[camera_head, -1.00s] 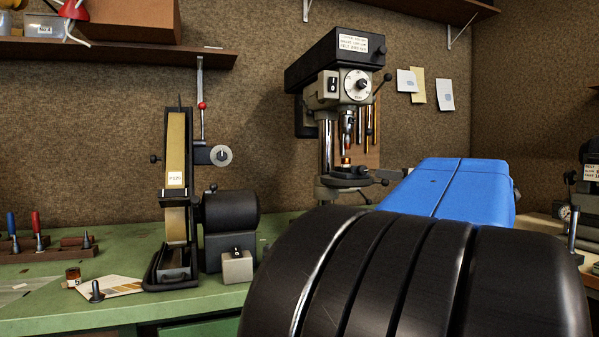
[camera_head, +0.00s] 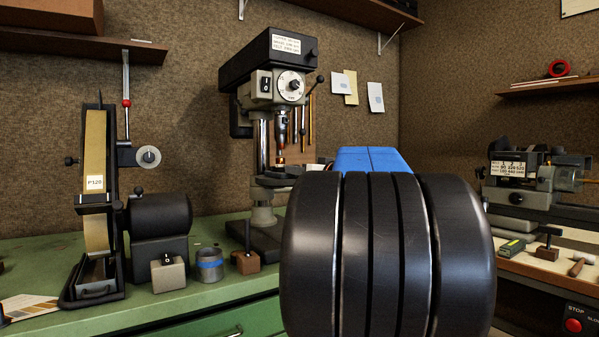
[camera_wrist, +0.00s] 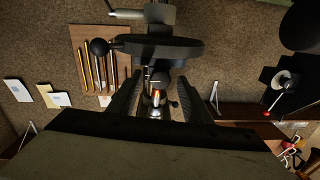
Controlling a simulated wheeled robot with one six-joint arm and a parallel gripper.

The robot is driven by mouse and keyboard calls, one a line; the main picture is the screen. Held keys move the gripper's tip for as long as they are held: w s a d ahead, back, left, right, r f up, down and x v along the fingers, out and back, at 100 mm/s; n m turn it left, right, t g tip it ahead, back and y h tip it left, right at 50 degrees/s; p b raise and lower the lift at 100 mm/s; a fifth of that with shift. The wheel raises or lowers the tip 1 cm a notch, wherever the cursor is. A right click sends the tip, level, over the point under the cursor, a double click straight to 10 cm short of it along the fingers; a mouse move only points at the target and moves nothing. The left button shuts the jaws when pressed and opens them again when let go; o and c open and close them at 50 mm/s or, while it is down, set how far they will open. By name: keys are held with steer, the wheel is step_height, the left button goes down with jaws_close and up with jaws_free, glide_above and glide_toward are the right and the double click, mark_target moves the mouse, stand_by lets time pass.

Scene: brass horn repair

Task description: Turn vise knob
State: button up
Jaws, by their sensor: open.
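The drill press (camera_head: 275,85) stands on the green bench in the head view. A small dark vise (camera_head: 283,172) sits below its chuck, with a copper-coloured piece (camera_head: 281,160) above it; my arm partly covers this area. The wrist view appears upside down. There, a black ball knob (camera_wrist: 99,47) on a short rod sticks out left of the dark vise or table body (camera_wrist: 158,46); it looks like the vise knob. My gripper (camera_wrist: 160,92) is open and empty, its two fingers framing the chuck area. The knob lies outside the left finger, apparently untouched. My gripper is hidden in the head view.
A belt sander (camera_head: 98,200) stands left of the press. A metal cup (camera_head: 209,266) and a small brown block (camera_head: 246,262) lie in front of the press. A lathe (camera_head: 520,185) is on the right bench. Shelves (camera_head: 80,45) hang on the wall.

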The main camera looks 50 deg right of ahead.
steer(key=shift+w, duration=0.15)
steer(key=shift+c, duration=0.7)
steer(key=c, duration=0.9)
steer(key=shift+m, duration=0.4)
steer(key=shift+f+m, duration=0.1)
steer(key=shift+m, duration=4.1)
